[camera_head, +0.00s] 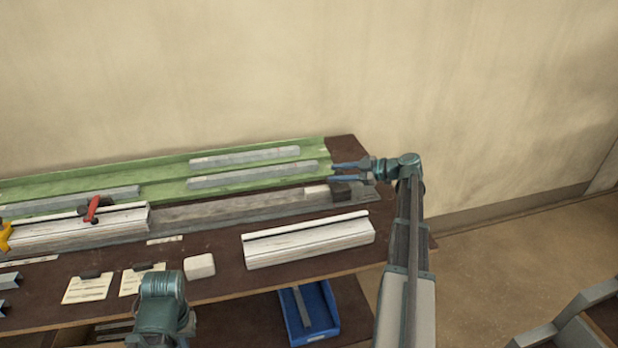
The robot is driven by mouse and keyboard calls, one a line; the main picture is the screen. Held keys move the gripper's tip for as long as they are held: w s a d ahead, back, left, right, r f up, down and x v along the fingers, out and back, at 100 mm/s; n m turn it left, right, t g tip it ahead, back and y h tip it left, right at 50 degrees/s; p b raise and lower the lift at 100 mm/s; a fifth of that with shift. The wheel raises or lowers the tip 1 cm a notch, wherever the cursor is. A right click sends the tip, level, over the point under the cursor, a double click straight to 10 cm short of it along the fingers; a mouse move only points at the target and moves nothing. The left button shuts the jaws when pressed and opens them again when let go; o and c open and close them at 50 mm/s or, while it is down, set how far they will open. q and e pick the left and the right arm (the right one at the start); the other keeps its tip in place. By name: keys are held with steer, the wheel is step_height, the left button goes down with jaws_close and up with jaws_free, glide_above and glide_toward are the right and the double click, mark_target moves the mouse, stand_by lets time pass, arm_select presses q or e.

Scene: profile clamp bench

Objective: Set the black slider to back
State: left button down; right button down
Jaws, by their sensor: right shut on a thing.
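The black slider (341,189) is a small dark block at the right end of a long grey rail (240,212), beside a pale block (316,191). My right gripper (335,172) reaches in from the right at the slider, pointing left. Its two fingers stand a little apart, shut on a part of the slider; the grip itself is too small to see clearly. Only a link of my left arm shows at the bottom; the left gripper is not in view.
A green channel (160,177) with grey bars runs along the back. A white profile (308,240) lies in front of the rail. A red lever (93,208) and a yellow clamp (5,236) are at the left. A white block (199,266) sits near the front edge.

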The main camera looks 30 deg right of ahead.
steer(key=d, duration=0.2)
steer(key=s+d, duration=0.1)
steer(key=d, duration=0.2)
steer(key=s+d, duration=0.1)
steer(key=d, duration=0.2)
steer(key=shift+s+d, duration=0.1)
steer(key=shift+d, duration=0.05)
steer(key=c, duration=0.5)
jaws_free()
steer(key=shift+d, duration=0.15)
steer(key=shift+s+d+r, duration=0.1)
steer(key=shift+s, duration=0.15)
steer(key=shift+p+v, duration=2.4)
steer(key=shift+v, duration=4.2)
